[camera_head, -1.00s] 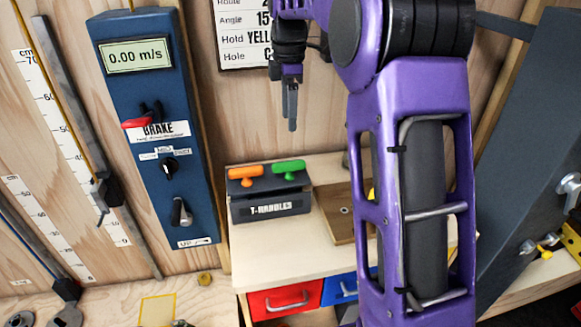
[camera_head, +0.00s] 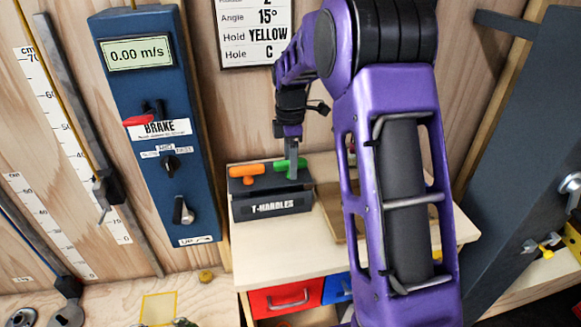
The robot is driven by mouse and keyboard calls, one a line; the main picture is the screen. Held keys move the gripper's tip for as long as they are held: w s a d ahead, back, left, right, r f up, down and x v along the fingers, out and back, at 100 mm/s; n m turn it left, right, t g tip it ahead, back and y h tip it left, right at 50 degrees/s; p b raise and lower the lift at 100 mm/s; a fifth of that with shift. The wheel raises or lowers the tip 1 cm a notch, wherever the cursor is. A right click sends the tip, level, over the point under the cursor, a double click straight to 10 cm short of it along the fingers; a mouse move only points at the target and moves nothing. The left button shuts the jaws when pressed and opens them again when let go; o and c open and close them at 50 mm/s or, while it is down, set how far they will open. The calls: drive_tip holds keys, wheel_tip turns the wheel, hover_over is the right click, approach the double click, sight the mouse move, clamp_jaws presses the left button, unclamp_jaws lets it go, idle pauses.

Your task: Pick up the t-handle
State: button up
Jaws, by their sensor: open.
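Two T-handles stand in a dark grey holder labelled T-HANDLES (camera_head: 272,206) on a small wooden bench. The orange T-handle (camera_head: 246,171) is on the left and the green T-handle (camera_head: 281,166) is on the right. My gripper (camera_head: 291,172) is pointed down at the green T-handle, with its fingers overlapping the right part of the green bar in the picture. Its jaws are open. Whether a finger touches the bar cannot be told. My purple arm hides part of the bench to the right.
A blue panel (camera_head: 160,110) with a display, a red brake lever and knobs stands to the left. The bench (camera_head: 285,262) has a red drawer (camera_head: 285,298) and a blue drawer below. A dark slanted board (camera_head: 530,150) stands at the right. The bench front is clear.

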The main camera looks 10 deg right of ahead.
drive_tip(key=shift+f, duration=0.15)
drive_tip(key=shift+c, duration=0.3)
clamp_jaws()
wheel_tip(320, 180, up, 18)
idle(0.9)
drive_tip(key=c, duration=0.5)
unclamp_jaws()
drive_tip(key=shift+c, duration=0.2)
clamp_jaws()
